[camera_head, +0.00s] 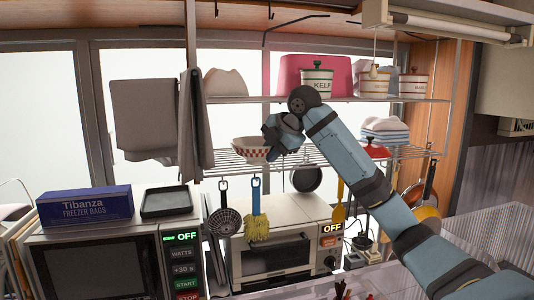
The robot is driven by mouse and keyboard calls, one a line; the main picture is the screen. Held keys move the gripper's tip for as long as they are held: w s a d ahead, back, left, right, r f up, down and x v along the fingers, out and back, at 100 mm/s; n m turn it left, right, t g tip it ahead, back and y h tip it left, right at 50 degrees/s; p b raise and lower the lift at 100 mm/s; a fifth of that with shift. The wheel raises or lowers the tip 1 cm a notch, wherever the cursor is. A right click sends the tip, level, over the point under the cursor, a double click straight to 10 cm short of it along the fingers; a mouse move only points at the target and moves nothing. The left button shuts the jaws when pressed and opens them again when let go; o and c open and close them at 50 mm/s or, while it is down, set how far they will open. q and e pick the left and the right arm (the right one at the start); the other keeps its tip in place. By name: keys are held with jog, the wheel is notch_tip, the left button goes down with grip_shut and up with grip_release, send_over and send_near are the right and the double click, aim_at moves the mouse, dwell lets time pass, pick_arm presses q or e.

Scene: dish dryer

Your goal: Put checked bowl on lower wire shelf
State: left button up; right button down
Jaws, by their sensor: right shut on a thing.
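The checked bowl (248,150), white with a red checked rim, is at the left part of the lower wire shelf (225,167). My right gripper (272,147) is shut on the bowl's right side; its fingers are partly hidden by the wrist. The bowl looks upright and at shelf height. I cannot tell whether its base touches the wires. My left gripper is not in view.
Grey cloths (146,118) hang left of the bowl. The upper shelf (245,99) holds canisters and a pink container (302,73). Folded cloths (385,131) and a red lidded pot (374,149) stand right on the lower shelf.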

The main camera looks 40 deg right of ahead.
jog(key=shift+w+a+f, duration=0.1)
jog(key=shift+w+f, duration=0.2)
jog(key=shift+w, duration=0.2)
jog(key=shift+w+a+f, duration=0.1)
jog(key=shift+w+f, duration=0.2)
jog(key=shift+w, duration=0.2)
jog(key=shift+f, duration=0.2)
jog(key=shift+s+d, duration=0.2)
jog(key=shift+s, duration=0.1)
jog(key=shift+f, duration=0.1)
jog(key=c, duration=1.2)
grip_release()
jog(key=shift+w+a, duration=0.15)
jog(key=shift+o, duration=0.2)
jog(key=b+v, duration=0.1)
jog(key=v, duration=1.1)
jog(key=shift+b, duration=0.35)
